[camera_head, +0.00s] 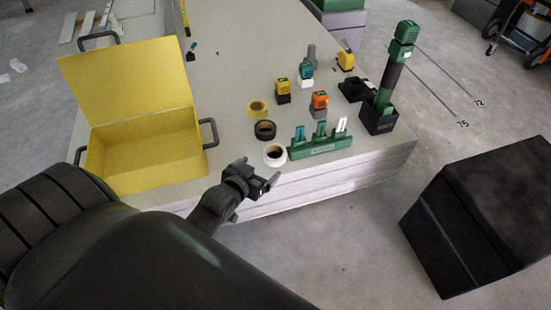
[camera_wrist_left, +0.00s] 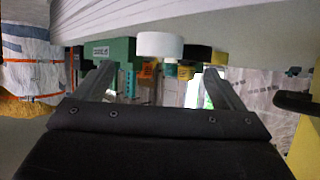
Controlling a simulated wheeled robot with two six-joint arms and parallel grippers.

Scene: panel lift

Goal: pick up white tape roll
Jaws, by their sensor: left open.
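The white tape roll (camera_head: 275,155) lies flat near the front edge of the panel stack (camera_head: 330,180), left of the green holder. My left gripper (camera_head: 258,175) is open and empty, just in front of the roll and close to the stack's front edge. In the left wrist view, which looks upside down, the white roll (camera_wrist_left: 160,45) appears between and beyond the two spread fingers (camera_wrist_left: 160,70). It is not touched by them. My right gripper is not in view.
A black tape roll (camera_head: 265,130) and a yellow one (camera_head: 257,108) lie behind the white roll. The green holder (camera_head: 320,147) with upright tools stands at its right. An open yellow case (camera_head: 150,155) is at the left. The stack's back left is mostly clear.

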